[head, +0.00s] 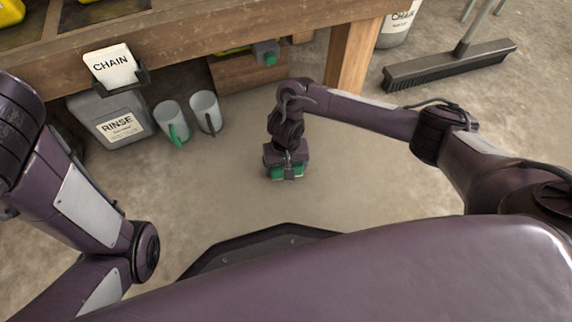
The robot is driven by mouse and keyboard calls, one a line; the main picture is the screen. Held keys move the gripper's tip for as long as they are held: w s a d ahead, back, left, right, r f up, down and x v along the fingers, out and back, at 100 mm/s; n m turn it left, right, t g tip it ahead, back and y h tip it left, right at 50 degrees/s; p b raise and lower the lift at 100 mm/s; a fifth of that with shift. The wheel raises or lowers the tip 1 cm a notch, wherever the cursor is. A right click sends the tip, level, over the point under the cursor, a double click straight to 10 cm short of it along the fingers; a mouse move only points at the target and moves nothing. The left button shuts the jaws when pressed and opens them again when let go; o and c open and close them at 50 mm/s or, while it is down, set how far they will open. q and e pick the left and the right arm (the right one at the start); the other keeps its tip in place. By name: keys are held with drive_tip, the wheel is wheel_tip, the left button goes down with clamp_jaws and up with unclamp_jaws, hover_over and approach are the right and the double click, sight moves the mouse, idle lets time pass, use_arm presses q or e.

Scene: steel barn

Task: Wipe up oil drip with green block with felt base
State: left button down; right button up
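The green block (275,174) is below my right gripper (288,168), close to the concrete floor in front of the workbench. The gripper points down and its fingers appear closed around the block. The block's underside and felt base are hidden, and I cannot tell for certain whether it touches the floor. No oil drip shows on the visible floor; any under the block or gripper is hidden. My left arm shows at the left, but its gripper is out of view.
Below stand a grey RINSE container (112,122) and two jugs (172,122) (206,110). Floor around the block is clear.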

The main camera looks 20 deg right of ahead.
drive_tip(key=shift+f, duration=0.8)
